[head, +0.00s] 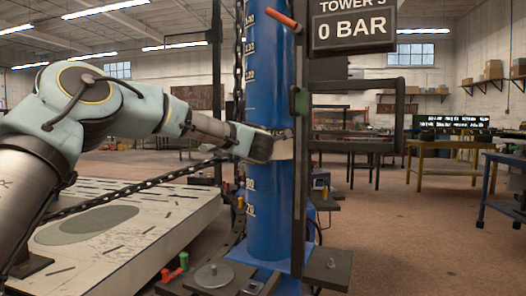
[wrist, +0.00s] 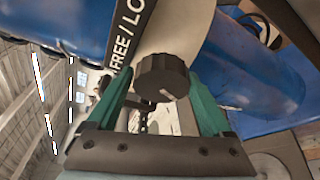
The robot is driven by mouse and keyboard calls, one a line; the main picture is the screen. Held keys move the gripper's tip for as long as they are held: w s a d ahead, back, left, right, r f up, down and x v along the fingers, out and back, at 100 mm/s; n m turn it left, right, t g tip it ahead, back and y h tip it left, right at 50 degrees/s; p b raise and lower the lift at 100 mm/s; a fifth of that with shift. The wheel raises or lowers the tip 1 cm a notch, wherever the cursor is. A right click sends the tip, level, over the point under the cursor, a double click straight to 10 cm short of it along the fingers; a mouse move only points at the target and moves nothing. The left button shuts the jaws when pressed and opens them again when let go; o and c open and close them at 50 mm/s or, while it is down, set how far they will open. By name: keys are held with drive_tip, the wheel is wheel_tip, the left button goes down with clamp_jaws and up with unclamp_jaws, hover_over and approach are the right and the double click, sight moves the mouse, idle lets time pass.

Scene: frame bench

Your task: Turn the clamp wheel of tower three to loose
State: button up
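Tower three is a blue column (head: 268,90) with white scale marks. Its sign (head: 350,27) reads "TOWER 3" and "0 BAR". In the wrist view, a dark ridged knob (wrist: 163,78), apparently the clamp wheel, bears a pale mark on its face. It sits in front of a pale plate, beside a black label (wrist: 133,35) reading "FREE / LO", the rest cut off. My gripper (wrist: 160,80) is open, its green fingers on either side of the knob; I cannot tell whether they touch it. In the head view, my gripper (head: 276,146) is against the column's front, hiding the knob.
A dark upright post (head: 300,190) with a black handle frame (head: 400,120) stands just right of the column. A black chain (head: 140,188) crosses to the left above a pale slab (head: 130,235). Weights and small parts (head: 214,274) lie at the base. Open floor is at right.

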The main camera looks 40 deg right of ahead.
drive_tip(key=shift+o, duration=1)
drive_tip(key=shift+s+a, duration=0.1)
drive_tip(key=shift+s, duration=0.05)
drive_tip(key=b+v, duration=0.1)
drive_tip(key=v, duration=0.9)
drive_tip(key=shift+a, duration=0.2)
drive_tip(key=shift+s, duration=0.1)
